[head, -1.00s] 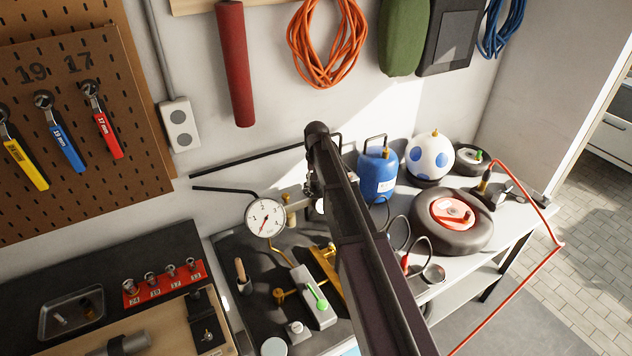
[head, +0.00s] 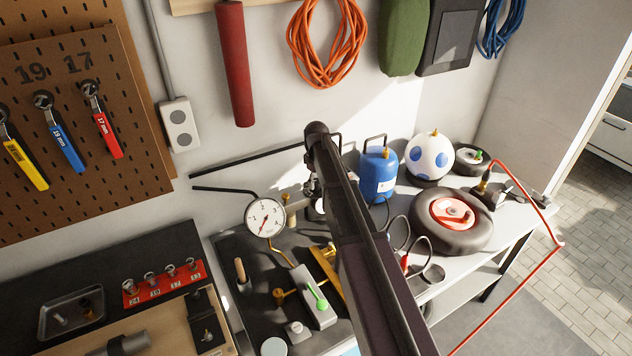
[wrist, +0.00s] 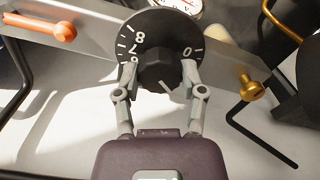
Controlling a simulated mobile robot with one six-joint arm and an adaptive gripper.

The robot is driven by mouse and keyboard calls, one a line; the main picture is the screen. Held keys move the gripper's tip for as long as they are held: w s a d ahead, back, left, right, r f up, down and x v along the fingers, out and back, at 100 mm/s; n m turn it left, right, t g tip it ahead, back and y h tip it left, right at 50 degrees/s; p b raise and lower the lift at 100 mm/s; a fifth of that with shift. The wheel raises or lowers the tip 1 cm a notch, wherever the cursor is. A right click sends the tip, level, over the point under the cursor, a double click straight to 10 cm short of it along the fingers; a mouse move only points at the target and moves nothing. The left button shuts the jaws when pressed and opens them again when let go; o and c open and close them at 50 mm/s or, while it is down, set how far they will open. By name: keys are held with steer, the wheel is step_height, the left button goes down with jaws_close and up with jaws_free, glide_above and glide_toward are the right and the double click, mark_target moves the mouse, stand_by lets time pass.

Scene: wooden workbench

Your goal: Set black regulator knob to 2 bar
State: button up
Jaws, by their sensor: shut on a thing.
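The black regulator knob (wrist: 156,66) is in the middle of the wrist view, in front of a black dial plate (wrist: 147,25) with white numbers. An 8, a 7, a partly hidden 6 and a 0 can be read. A light line on the knob points to the lower right; the marking there is hidden. My gripper (wrist: 160,78) is shut on the knob, one grey finger on each side.
In the head view, a blue gas bottle (head: 378,173) and a black tyre (head: 425,232) stand at right.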

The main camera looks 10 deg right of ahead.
steer(key=shift+s+n, duration=0.15)
steer(key=shift+n, duration=0.45)
steer(key=o, duration=1.1)
steer(key=shift+o, duration=0.2)
